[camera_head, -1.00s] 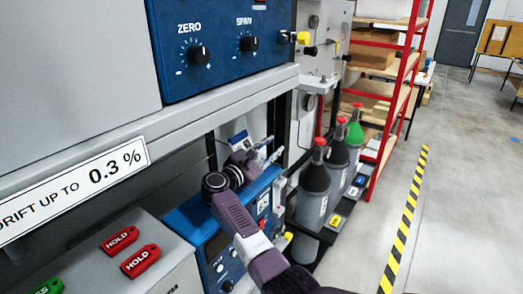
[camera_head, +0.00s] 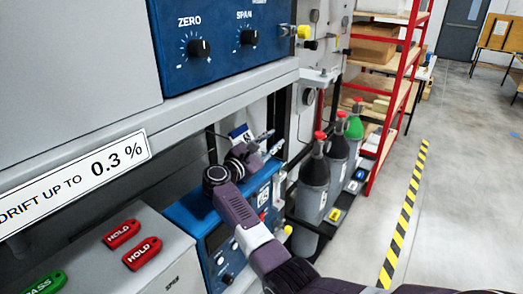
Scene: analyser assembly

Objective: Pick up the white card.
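A white card (camera_head: 238,131) with a blue band and dark print stands upright on or behind the blue instrument (camera_head: 204,215), under the grey shelf. Its lower part is hidden by my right gripper. My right gripper (camera_head: 270,143) is just in front of the card and to its right, above the top of the blue instrument. Its two fingers point right and look apart, with nothing seen between them. I cannot tell whether it touches the card. My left gripper is not in view.
The grey shelf edge (camera_head: 225,99) runs above the gripper. Red HOLD tags (camera_head: 142,253) and a green tag (camera_head: 47,284) lie on a grey box at lower left. Gas bottles (camera_head: 312,180) stand close on the right. The floor beyond the striped line is clear.

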